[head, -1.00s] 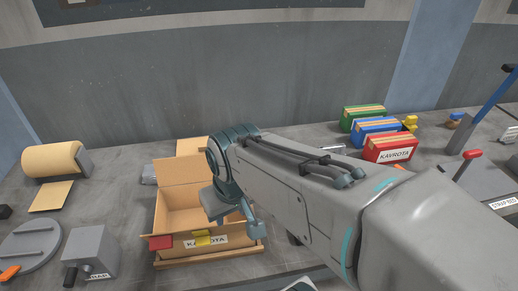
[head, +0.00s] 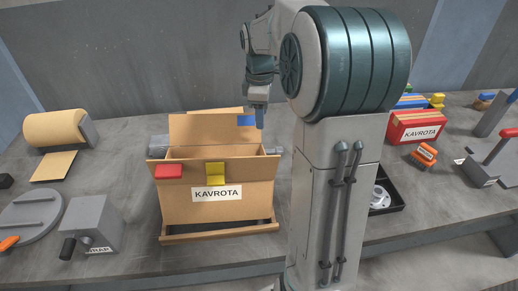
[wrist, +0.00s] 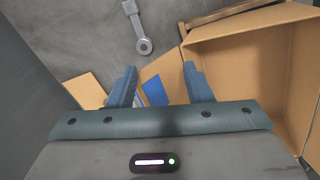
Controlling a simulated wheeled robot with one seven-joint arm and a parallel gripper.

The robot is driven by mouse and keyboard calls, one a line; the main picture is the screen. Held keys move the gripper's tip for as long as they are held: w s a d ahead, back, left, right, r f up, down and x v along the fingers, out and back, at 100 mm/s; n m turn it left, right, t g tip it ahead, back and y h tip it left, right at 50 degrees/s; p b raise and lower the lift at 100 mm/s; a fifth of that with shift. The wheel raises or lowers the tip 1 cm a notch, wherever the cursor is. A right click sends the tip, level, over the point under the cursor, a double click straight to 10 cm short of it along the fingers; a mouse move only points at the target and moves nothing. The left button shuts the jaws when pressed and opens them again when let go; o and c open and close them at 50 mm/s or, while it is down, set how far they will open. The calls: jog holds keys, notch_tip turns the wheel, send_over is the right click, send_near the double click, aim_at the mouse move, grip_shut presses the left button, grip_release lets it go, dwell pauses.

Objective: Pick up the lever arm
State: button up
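A grey metal lever arm (wrist: 136,25) lies flat on the grey table beside the cardboard box, at the top of the wrist view, with its round end toward my gripper. My gripper (wrist: 160,82) is open, its two fingers apart, with nothing held. The lever arm is beyond the fingertips, not between them. In the head view my gripper (head: 259,117) points down near the box's back right corner, beside the blue tab. I cannot identify the lever arm surely in the head view; a grey piece (head: 273,150) partly shows right of the box.
The open cardboard box (head: 219,209) has raised flaps; its back flap (head: 200,129) and blue tab (head: 247,121) are close to my gripper. A black tray (head: 388,207) and red carton (head: 416,128) are to the right. A paper roll (head: 55,129) is left.

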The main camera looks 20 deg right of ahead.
jog(key=w+d+f+n+b, duration=0.1)
jog(key=w+d+f+n, duration=0.1)
jog(key=w+d+f, duration=0.15)
send_over(266, 150)
jog(key=s, duration=0.1)
jog(key=shift+g+y, duration=0.3)
notch_tip(266, 150, down, 9)
jog(key=shift+d+r+b, duration=0.1)
jog(key=shift+r+b, duration=0.05)
jog(key=shift+b, duration=0.2)
jog(key=shift+w+a+f, duration=0.15)
jog(key=shift+w+f, duration=0.05)
jog(key=shift+f, duration=1.15)
jog(key=shift+w+a+f, duration=0.1)
jog(key=shift+w+f, duration=0.05)
jog(key=shift+f, duration=1.2)
grip_shut()
